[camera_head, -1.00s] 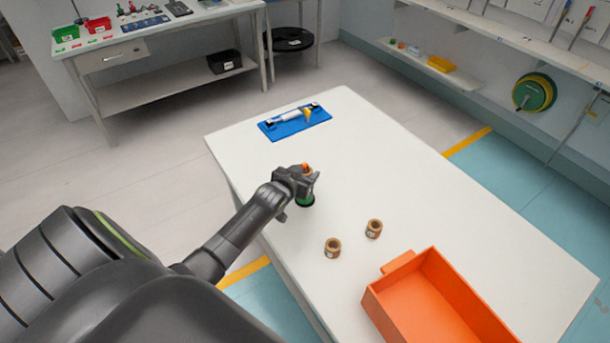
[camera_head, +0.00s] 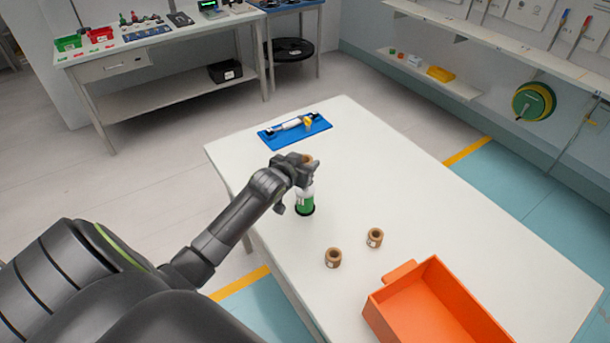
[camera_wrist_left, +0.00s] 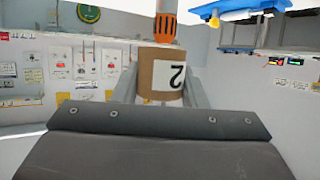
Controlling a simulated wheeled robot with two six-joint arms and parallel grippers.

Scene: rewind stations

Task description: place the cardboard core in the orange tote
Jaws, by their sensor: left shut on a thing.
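In the left wrist view the core (camera_wrist_left: 168,72) shows a white label with an upside-down 2. A post (camera_head: 305,205) with a green and white body and black base stands directly below the gripper. An orange ribbed part (camera_wrist_left: 165,27) of it lines up with the core's end; I cannot tell whether its tip is still inside the core. The orange tote (camera_head: 425,308) is at the near right, its visible interior empty. My right gripper is not in view.
Two other cardboard cores, one (camera_head: 333,258) and another (camera_head: 375,238), stand on the table between the post and the tote. A blue board (camera_head: 318,127) with a tool on it lies at the far end. The table's right side is clear.

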